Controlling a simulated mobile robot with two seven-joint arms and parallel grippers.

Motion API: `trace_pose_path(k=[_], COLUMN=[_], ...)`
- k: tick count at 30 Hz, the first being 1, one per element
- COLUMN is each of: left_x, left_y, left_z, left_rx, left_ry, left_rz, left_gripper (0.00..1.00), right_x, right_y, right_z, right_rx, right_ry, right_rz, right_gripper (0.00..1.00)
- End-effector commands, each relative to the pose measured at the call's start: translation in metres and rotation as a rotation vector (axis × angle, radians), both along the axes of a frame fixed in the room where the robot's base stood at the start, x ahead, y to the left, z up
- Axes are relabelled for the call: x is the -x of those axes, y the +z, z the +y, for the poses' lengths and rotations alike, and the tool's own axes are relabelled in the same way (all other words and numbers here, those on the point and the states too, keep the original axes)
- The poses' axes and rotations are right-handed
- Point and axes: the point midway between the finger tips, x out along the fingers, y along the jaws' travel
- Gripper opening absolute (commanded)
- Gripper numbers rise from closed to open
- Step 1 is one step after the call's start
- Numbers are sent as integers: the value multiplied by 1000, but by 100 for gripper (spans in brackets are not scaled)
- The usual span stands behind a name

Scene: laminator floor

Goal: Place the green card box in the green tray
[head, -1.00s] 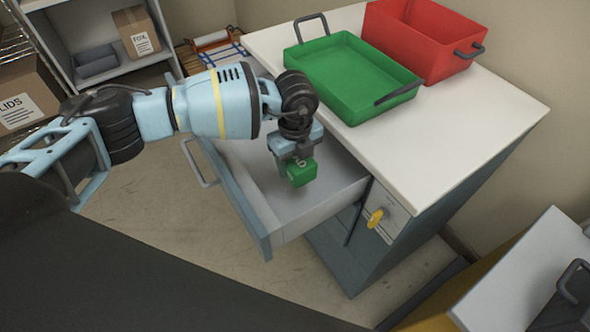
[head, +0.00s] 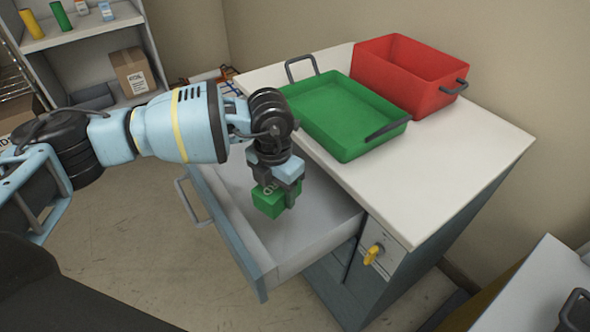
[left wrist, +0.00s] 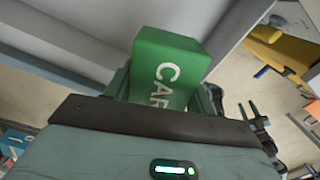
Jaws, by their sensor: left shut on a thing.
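The green card box (head: 269,201) is held in my left gripper (head: 276,188), which is shut on it above the open drawer (head: 310,228). In the left wrist view the green card box (left wrist: 168,68) stands between the fingers, with white letters "CAR" showing. The green tray (head: 340,112) rests on the white cabinet top, up and to the right of the gripper, and looks empty. It has dark handles at two ends. My right gripper is not in view.
A deep red tray (head: 408,78) sits beside the green tray at the back. A yellow key or knob (head: 373,254) sticks out of the cabinet front. The white cabinet top (head: 440,160) is clear in front of the trays. Shelves (head: 95,50) stand at the far left.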

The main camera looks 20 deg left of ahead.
Motion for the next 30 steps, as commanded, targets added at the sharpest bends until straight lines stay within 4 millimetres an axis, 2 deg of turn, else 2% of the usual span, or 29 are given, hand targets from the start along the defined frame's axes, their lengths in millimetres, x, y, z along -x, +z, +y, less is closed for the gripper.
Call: trace_pose_path(k=[9,30], left_x=[19,72], left_y=[27,73], left_z=[10,32], left_rx=[-4,-23], left_ry=[-654,-2098], left_rz=[-15,-27], left_gripper=[25,25], right_x=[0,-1], right_y=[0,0], right_z=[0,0], right_rx=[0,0], right_ry=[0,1], right_rz=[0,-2], right_gripper=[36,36])
